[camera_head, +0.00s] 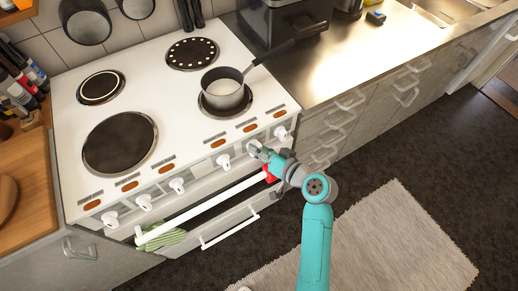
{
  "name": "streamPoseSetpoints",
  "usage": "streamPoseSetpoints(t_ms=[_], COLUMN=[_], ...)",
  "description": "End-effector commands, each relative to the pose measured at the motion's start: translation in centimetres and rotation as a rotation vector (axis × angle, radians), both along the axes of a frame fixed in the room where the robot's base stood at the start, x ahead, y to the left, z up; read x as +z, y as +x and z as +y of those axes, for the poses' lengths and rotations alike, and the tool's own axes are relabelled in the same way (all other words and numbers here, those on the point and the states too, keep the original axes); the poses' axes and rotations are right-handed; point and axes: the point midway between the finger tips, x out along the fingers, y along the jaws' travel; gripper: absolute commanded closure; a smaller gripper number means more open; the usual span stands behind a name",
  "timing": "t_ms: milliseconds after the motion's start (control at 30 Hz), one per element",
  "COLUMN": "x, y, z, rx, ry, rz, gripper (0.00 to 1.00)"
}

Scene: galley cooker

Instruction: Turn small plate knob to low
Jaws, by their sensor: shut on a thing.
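White knobs line the sloping front panel of the white cooker (62,152). My gripper (259,152) reaches the panel from the right and is shut on a knob (252,145), the second from the right end. The gripper partly hides this knob, and its pointer setting cannot be read. One free knob (280,132) is just right of the gripper and another (223,161) is to its left. A small plate (101,88) lies at the back left of the hob, bare. The labels are too small to read.
A saucepan (224,98) with pale contents stands on the front right plate, its handle pointing back right. The white oven door handle (205,207) runs just below the knobs, with a green striped towel (165,239) at its left end. A rug (375,240) lies on the floor.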

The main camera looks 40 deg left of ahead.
Motion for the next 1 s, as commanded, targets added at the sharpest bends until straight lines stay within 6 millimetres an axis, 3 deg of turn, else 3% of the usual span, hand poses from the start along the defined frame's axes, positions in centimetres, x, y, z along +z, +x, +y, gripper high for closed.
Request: streamPoseSetpoints(t_ms=[300, 800, 833, 900, 1000], x=[-0.09, -0.07, -0.07, -0.07, -0.08], y=[0.00, -0.04, -0.04, -0.04, -0.02], z=[0.05, 0.08, 0.08, 0.08, 0.05], rx=[0.003, 0.004, 0.004, 0.004, 0.003], ry=[0.044, 0.051, 0.051, 0.051, 0.051], rz=[0.107, 0.123, 0.123, 0.123, 0.123], gripper=[1.00, 1.00, 0.63, 0.53, 0.53])
